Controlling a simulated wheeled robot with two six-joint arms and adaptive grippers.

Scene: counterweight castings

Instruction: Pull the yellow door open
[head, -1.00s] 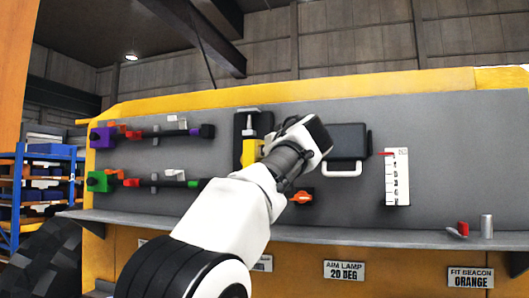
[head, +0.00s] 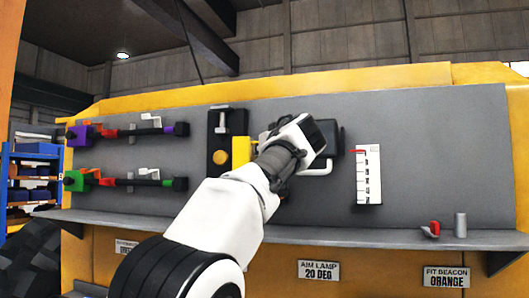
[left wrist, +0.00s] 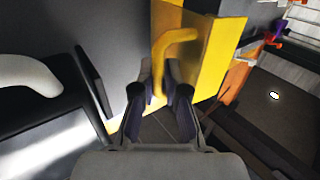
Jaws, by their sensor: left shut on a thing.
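The yellow door (head: 241,151) stands swung out toward the right from its black backing panel (head: 215,130) in the head view. A round yellow knob (head: 220,157) shows on the panel beside it. In the left wrist view the door (left wrist: 213,45) is a yellow panel with a bent yellow handle (left wrist: 175,47). My left gripper (left wrist: 160,92) is shut on the handle, with a dark finger on either side of its lower end. In the head view my wrist hides the fingers and handle. My right gripper is in neither view.
A dark box with a white handle (head: 318,169) is close right of my wrist. Purple (head: 82,133) and green (head: 75,180) fittings with rods are on the left. A grey shelf (head: 340,236) juts out below, carrying a red piece (head: 434,228) and a grey cylinder (head: 460,225).

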